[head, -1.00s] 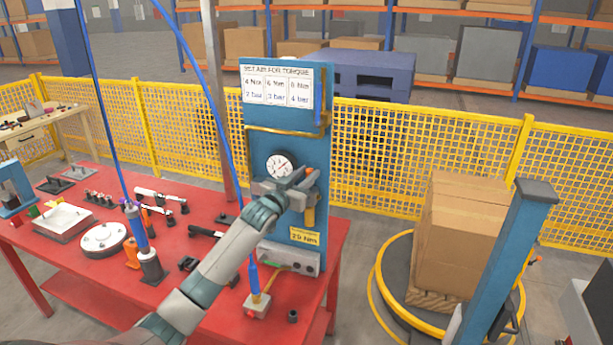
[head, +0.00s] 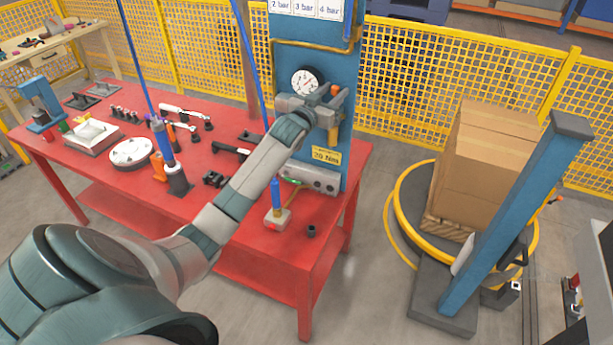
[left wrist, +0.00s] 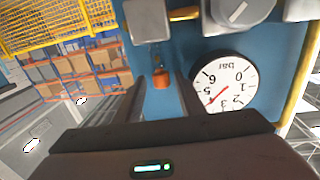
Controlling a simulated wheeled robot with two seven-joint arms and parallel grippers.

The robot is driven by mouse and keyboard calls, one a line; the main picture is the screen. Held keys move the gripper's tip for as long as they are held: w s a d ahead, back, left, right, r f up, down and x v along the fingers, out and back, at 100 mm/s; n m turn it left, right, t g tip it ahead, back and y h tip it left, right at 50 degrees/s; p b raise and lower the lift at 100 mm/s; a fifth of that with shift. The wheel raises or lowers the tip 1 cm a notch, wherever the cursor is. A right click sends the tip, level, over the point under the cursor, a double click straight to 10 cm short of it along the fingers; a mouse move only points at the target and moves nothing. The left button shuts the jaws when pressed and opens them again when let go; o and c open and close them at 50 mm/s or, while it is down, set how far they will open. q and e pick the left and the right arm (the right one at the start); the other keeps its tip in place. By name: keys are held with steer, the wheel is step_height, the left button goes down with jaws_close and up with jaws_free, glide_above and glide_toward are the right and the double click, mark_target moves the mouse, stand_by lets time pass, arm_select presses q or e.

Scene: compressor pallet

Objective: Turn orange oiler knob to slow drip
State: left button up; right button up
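The orange oiler knob (head: 335,90) is small and sits on the blue panel, right of the round gauge (head: 306,82). In the left wrist view the orange knob (left wrist: 161,78) shows ahead between the two finger tips, with clear gaps on both sides. My left gripper (left wrist: 160,95) is open and empty, its fingers pointing at the panel. In the head view my left gripper (head: 325,104) is at the grey fittings just below the knob, and its fingers are hard to make out. Contact with the knob is not visible. My right gripper is not in view.
The gauge (left wrist: 230,84) and a grey dial (left wrist: 238,10) are close to the left gripper. A yellow pipe (head: 300,45) runs on the panel. The red table (head: 120,190) holds several tools. A blue post (head: 515,215) and stacked boxes (head: 485,165) stand right.

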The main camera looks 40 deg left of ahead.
arm_select(q)
steer(key=shift+n+y, duration=0.4)
steer(key=shift+y, duration=0.2)
